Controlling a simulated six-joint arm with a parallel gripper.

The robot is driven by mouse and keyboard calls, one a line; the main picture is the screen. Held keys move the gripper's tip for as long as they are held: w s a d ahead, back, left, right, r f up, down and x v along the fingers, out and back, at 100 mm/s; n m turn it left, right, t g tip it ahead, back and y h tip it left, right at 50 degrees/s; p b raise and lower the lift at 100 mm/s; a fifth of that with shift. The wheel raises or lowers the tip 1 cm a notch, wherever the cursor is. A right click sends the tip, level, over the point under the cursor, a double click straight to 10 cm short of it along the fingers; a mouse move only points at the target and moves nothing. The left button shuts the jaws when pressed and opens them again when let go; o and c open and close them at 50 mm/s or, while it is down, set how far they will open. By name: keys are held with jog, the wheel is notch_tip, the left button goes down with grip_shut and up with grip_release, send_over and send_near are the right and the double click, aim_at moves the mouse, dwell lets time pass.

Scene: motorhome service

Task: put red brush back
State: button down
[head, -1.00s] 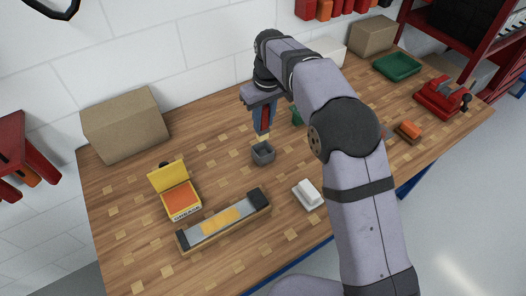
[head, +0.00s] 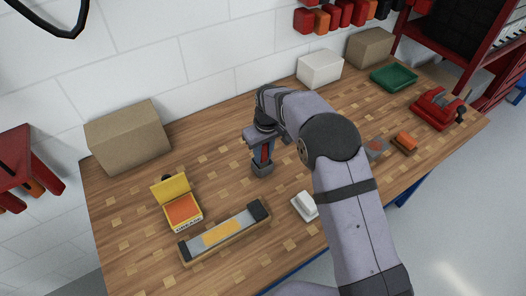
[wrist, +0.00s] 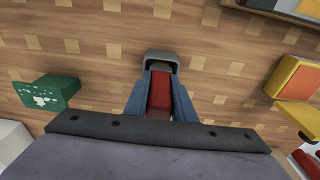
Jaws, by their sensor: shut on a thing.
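The red brush (wrist: 160,92) is held between the fingers of my gripper (wrist: 160,85) in the wrist view. My gripper (head: 263,158) is shut on the brush and points down over a small grey holder (head: 262,171) on the workbench. The grey holder (wrist: 161,57) shows just beyond the fingertips in the wrist view. The brush's lower end appears to be in the holder's opening; how deep it sits is hidden.
A yellow box (head: 180,206) with orange contents and a long tray (head: 222,233) lie left. A white block (head: 304,205) is in front. A green object (wrist: 50,92) stands near the holder. A cardboard box (head: 128,137) stands at the back left.

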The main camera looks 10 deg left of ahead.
jog(key=shift+f, duration=0.1)
jog(key=shift+f, duration=0.15)
jog(key=c, duration=1.5)
grip_release()
jog(key=r+b, duration=0.1)
jog(key=r, duration=0.3)
jog(key=r+b, duration=0.1)
jog(key=r, duration=0.3)
jog(key=s+d+r+b, duration=0.1)
jog(key=r, duration=0.3)
jog(key=shift+r, duration=0.2)
